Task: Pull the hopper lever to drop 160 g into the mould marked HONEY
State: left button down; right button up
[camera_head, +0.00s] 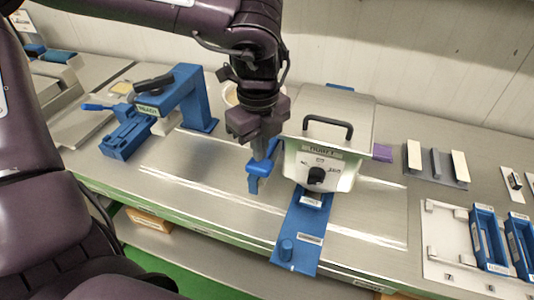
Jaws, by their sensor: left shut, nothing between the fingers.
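The hopper (352,165) is a pale metal box with a black top handle and a black knob on its front. A blue lever (253,184) stands at its left side. My left gripper (260,155) points down right at the lever's top; it is shut with nothing in it. I cannot tell if it touches the lever. Blue moulds (484,240) (522,245) stand at the right on a pale plate; their labels are too small to read, so I cannot tell which is HONEY. My right gripper is not in view.
A blue plate (308,228) with a round knob runs out in front of the hopper. A blue press (185,95) with a black handle stands at left. A grey rack (450,180) with pale bars lies behind the moulds. The steel bench (195,165) is clear left of the lever.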

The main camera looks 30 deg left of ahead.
aim_at(260, 169)
pick_arm(q)
jog(key=shift+f, duration=0.1)
jog(key=shift+f+b, duration=2.8)
jog(key=shift+f, duration=0.05)
jog(key=shift+f+b, duration=0.25)
jog(key=shift+b, duration=0.15)
notch_tip(260, 169, up, 10)
jog(key=p, duration=0.7)
